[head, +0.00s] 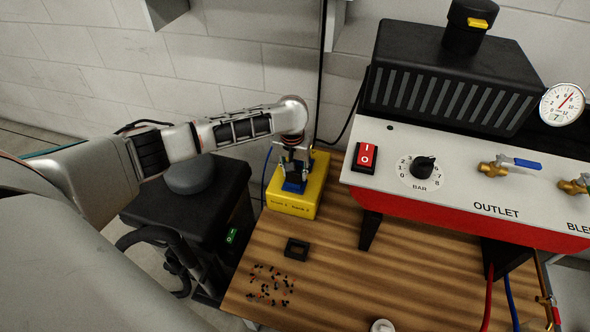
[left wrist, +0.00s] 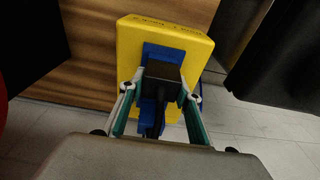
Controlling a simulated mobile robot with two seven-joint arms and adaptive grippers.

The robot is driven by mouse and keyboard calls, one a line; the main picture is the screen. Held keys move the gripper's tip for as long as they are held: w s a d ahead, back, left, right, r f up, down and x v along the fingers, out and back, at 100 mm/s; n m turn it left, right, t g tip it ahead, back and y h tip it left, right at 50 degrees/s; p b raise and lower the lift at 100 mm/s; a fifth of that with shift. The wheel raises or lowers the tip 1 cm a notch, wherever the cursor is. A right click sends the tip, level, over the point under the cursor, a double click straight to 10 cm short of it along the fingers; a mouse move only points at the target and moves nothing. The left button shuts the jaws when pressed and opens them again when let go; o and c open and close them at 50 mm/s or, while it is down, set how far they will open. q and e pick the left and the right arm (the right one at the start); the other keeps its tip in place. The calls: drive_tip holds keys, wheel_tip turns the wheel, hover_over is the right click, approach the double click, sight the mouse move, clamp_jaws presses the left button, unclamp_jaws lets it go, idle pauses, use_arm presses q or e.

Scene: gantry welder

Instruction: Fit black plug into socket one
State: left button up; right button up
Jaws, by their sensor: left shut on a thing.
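A yellow box (head: 300,198) stands at the back left of the wooden table, with small text on its front edge. On its top are blue socket parts (head: 293,187). In the left wrist view the yellow box (left wrist: 203,47) and a blue part (left wrist: 152,51) lie right under the plug. My left gripper (head: 293,168) points down over the box. In the wrist view its fingers (left wrist: 160,92) are closed on the sides of a black plug (left wrist: 163,70). The plug is over or at the blue part; whether it is seated is hidden. My right gripper is not in view.
A small black square holder (head: 297,249) and scattered small bits (head: 270,287) lie on the wooden table (head: 370,270). A red and white panel machine (head: 460,185) stands to the right. A black cable hangs down the wall behind the box. A black cabinet (head: 190,205) stands left.

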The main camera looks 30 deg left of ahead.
use_arm(q)
drive_tip(key=o, duration=1.2)
drive_tip(key=shift+f, duration=0.2)
drive_tip(key=shift+r, duration=0.15)
